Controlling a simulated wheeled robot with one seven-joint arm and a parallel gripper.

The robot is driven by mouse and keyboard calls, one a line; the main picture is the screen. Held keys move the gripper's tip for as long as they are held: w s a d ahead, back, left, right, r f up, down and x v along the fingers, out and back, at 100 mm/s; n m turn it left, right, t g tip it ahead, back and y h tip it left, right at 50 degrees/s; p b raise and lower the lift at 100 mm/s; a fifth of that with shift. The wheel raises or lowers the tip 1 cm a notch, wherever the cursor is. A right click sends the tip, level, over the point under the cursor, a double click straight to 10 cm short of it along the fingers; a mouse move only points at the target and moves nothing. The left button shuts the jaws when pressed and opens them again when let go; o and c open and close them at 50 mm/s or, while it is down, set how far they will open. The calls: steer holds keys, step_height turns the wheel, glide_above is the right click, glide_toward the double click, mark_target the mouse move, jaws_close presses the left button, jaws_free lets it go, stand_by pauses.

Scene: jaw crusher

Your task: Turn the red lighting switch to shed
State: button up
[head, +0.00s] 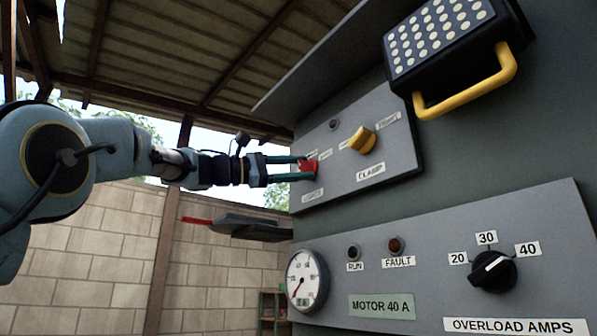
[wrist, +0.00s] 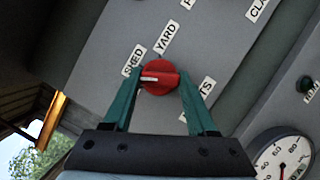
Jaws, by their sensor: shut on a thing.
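The red lighting switch (head: 308,166) is on the grey panel above the label LIGHTS (head: 312,196) in the head view. My gripper (head: 305,168) reaches it from the left, its two teal fingers shut on the knob. The wrist view shows the red knob (wrist: 161,73) between the fingertips. Its white mark points left in that picture, nearer the SHED label (wrist: 132,60) than the YARD label (wrist: 166,38). The fingers hide part of the LIGHTS label in the wrist view.
A yellow CLAMP knob (head: 362,140) sits right of the red switch on the same panel. A lamp with a yellow handle (head: 470,92) juts out above. Below are a gauge (head: 307,279) and a black overload dial (head: 493,271).

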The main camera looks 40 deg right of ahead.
steer(key=m+y, duration=0.1)
steer(key=m, duration=0.1)
steer(key=m+p, duration=0.1)
steer(key=m, duration=0.2)
steer(key=shift+r+y, duration=0.1)
steer(key=shift+y, duration=0.3)
stand_by(0.4)
steer(key=o, duration=1.4)
steer(key=shift+c, duration=0.2)
steer(key=shift+w+a, duration=0.1)
steer(key=b+v, duration=0.3)
steer(key=v, duration=0.7)
steer(key=shift+a, duration=0.35)
steer(key=shift+r, duration=0.15)
